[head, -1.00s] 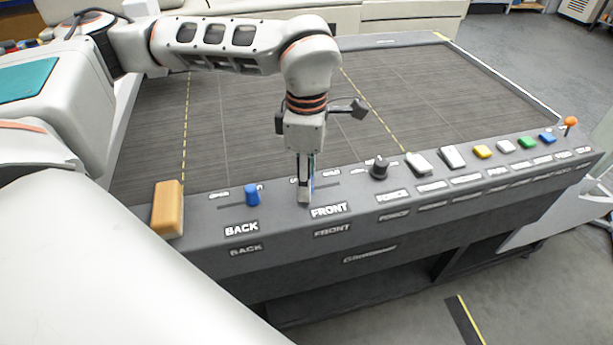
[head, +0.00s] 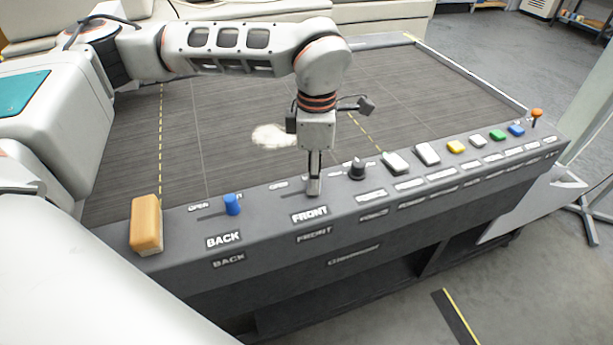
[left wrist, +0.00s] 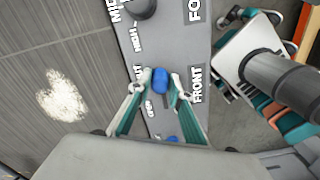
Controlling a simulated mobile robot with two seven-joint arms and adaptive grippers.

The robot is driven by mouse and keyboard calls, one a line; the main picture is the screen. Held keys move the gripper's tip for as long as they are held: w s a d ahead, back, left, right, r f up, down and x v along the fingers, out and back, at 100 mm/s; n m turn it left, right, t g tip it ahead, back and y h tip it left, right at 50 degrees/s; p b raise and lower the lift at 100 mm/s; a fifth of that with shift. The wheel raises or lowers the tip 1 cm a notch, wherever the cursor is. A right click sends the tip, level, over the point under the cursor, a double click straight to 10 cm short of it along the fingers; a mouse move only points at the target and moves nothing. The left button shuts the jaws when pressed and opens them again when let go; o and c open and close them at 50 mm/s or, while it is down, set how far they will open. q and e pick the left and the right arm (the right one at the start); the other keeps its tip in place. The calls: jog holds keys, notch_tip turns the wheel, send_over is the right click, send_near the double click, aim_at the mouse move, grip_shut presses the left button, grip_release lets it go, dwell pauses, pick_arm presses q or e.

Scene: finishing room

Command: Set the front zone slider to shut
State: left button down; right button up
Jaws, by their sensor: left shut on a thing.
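The front zone slider knob (left wrist: 160,80) is blue and sits beside the FRONT label (left wrist: 197,85) in the left wrist view. It is level with the SHUT marking, and bare slot shows on its OPEN side. My left gripper (head: 314,189) is shut on this knob, with its fingertips (left wrist: 161,84) on both sides of it in the left wrist view. In the head view the fingers hide the knob, just above the FRONT label (head: 310,214). My right gripper is not in view.
The blue back slider knob (head: 232,204) and an orange block (head: 146,224) are left of the gripper. A black dial (head: 357,170) and several coloured buttons line the panel to the right. A pale patch (head: 272,136) lies on the dark bed (head: 220,120).

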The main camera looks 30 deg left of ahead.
pick_arm(q)
jog(key=shift+w+d, duration=0.1)
jog(key=shift+w, duration=0.05)
jog(key=c, duration=2.1)
grip_release()
jog(key=shift+o, duration=1.4)
jog(key=shift+w+d, duration=0.1)
jog(key=shift+r, duration=0.1)
notch_tip(320, 180, up, 12)
jog(key=shift+d, duration=0.1)
